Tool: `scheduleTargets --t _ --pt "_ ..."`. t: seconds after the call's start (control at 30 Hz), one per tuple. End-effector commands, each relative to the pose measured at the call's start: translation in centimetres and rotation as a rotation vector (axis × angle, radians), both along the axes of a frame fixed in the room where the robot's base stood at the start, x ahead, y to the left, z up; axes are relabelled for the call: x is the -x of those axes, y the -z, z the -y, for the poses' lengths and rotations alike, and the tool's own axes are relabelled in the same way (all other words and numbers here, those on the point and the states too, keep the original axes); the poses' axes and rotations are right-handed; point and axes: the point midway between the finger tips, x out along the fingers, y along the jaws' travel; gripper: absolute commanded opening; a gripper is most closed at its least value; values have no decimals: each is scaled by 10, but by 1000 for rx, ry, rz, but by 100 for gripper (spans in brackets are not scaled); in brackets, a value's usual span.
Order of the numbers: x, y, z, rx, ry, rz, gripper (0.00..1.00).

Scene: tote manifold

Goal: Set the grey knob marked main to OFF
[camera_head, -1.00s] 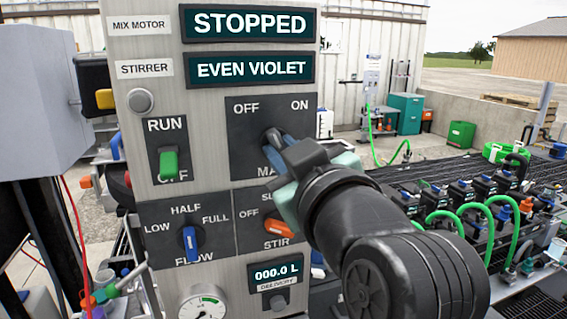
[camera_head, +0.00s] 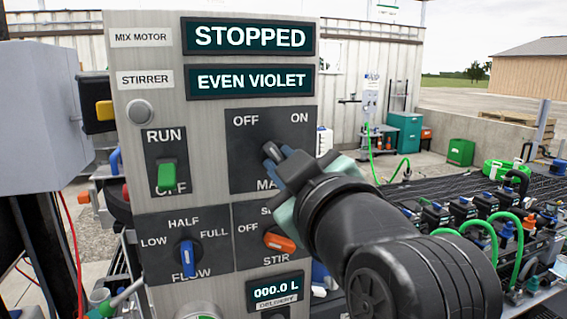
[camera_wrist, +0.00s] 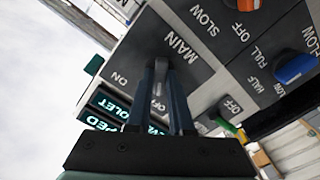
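The grey knob marked main (camera_head: 269,149) sits on a dark plate (camera_head: 240,179) with OFF at upper left, ON at upper right and MAIN below. My gripper (camera_head: 278,155) reaches the knob from the lower right, with its fingers at the knob and covering part of it. In the wrist view the two blue-grey fingers (camera_wrist: 166,72) lie on either side of the grey knob (camera_wrist: 162,46) and appear closed on it. The OFF label shows beyond, between the fingers. In the head view the knob's visible end leans up and left, towards OFF; its exact setting is partly hidden.
Left of the plate is the green RUN switch (camera_head: 166,177). Below are the blue FLOW knob (camera_head: 188,258) and orange STIR knob (camera_head: 279,242). The upper display (camera_head: 248,37) reads STOPPED. A rack with green hoses (camera_head: 480,230) stands right of the panel.

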Motion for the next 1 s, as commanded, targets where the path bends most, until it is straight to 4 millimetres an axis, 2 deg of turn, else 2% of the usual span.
scheduleTargets --t 0.03,0.13,0.53,0.67,1.0 --pt "0 0 0 1 1 1 30" --pt "0 0 0 0 0 1 48" --pt "6 0 3 -3 1 3 49" --pt "26 2 9 0 3 5 49" --pt "95 1 32 1 4 5 49"
